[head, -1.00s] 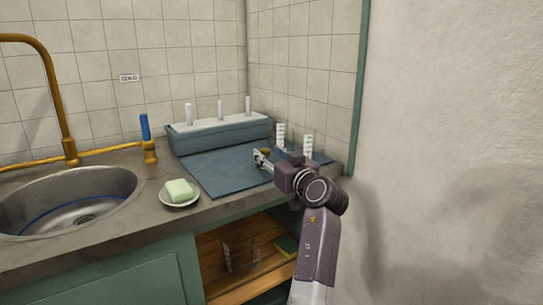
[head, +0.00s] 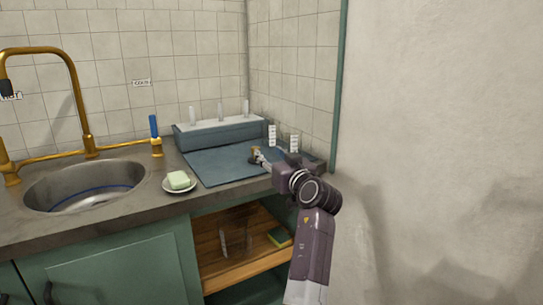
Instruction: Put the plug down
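A round steel sink (head: 85,185) and brass tap (head: 82,100) are at left. Soap on a dish (head: 179,183) is left of the mat. A blue-grey rack (head: 222,132) with white pegs stands behind it. White ribbed pieces (head: 294,143) stand near the right wall.

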